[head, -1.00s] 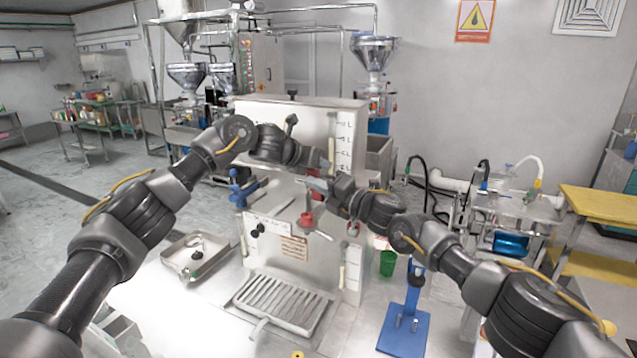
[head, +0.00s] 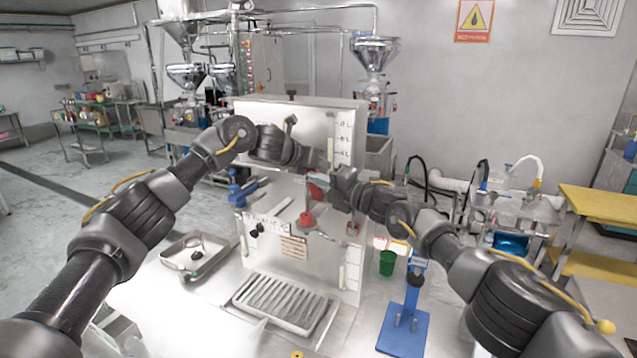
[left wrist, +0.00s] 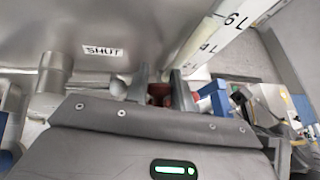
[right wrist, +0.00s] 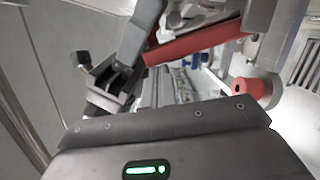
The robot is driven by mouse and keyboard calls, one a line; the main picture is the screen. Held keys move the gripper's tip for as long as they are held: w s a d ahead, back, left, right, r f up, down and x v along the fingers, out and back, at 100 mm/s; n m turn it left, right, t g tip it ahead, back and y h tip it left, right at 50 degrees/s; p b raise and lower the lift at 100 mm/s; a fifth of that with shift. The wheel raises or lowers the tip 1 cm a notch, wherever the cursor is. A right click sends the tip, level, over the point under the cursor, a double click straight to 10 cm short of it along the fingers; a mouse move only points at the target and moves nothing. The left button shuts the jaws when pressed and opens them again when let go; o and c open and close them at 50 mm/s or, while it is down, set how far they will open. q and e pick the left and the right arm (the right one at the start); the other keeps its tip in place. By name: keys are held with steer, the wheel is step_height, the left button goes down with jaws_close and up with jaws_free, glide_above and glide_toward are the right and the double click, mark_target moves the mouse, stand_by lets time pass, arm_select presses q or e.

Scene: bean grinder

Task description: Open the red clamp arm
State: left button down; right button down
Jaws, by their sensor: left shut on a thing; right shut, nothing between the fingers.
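A red clamp arm (head: 317,180) shows as a small red patch at the machine's front, between my two grippers. It is a long red bar in the right wrist view (right wrist: 195,45). My left gripper (head: 322,168) is shut on it; in the left wrist view a bit of red (left wrist: 158,92) shows between the fingers. My right gripper (head: 335,185) is shut and empty, close below and right of the left one. The grippers hide much of the clamp arm, so its full angle cannot be told.
The steel machine (head: 290,115) stands behind the grippers. A red knob (head: 306,218) sits below them, and a blue clamp (head: 242,188) is at left. A drip grate (head: 285,300), a green cup (head: 387,263) and a blue stand (head: 405,330) are lower down.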

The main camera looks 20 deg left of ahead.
arm_select(q)
steer(key=shift+s+d+f, duration=0.15)
steer(key=shift+d+f, duration=0.1)
